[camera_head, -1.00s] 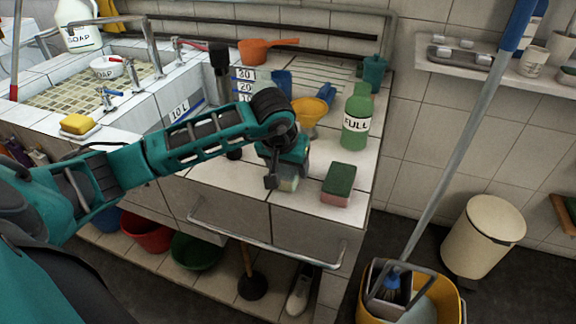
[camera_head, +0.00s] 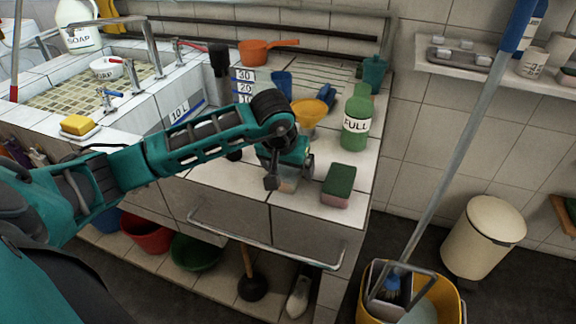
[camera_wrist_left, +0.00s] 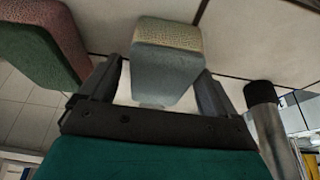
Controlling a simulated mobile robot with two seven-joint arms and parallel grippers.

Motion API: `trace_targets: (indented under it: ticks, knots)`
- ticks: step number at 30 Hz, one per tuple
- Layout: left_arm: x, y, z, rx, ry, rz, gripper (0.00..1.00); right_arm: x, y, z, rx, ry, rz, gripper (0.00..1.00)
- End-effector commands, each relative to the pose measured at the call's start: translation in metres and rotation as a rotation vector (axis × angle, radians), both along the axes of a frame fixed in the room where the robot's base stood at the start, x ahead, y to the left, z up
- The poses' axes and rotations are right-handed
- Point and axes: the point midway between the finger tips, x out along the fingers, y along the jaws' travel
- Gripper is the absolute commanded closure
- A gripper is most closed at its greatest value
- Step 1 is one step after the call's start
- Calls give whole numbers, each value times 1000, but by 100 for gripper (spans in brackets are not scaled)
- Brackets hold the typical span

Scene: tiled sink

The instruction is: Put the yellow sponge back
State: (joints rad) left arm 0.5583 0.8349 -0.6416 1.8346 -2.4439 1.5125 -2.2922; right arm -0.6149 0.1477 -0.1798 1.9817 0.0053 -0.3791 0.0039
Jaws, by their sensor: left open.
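A yellow sponge (camera_head: 77,124) lies on a small white dish (camera_head: 80,133) at the sink's left front edge. My left gripper (camera_head: 288,180) is over the front of the tiled counter, pointing down, with its jaws open. In the left wrist view a block (camera_wrist_left: 167,60) with a yellowish-tan layer and a grey-blue layer stands between the open fingers (camera_wrist_left: 155,85). In the head view the gripper mostly hides this block. A green-and-pink sponge (camera_head: 338,186) lies just right of the gripper; it also shows in the wrist view (camera_wrist_left: 40,40). My right gripper is not in view.
A green bottle marked FULL (camera_head: 357,122) and a yellow funnel (camera_head: 308,113) stand behind the gripper. An orange pan (camera_head: 262,50) is at the back. A metal rail (camera_head: 265,245) runs along the counter's front. A yellow mop bucket (camera_head: 440,292) stands at the right.

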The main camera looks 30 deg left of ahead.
Motion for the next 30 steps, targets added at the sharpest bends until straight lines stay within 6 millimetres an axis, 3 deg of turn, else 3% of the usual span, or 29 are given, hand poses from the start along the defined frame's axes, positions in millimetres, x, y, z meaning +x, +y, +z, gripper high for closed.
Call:
trace_targets:
  ticks: [15,21,30]
  knots:
    - [-36,-9,95,0,-5,0,9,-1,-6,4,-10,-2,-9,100]
    - [-43,-10,110,0,-2,0,9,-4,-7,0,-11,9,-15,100]
    - [-44,-11,111,0,-1,1,9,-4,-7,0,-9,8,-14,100]
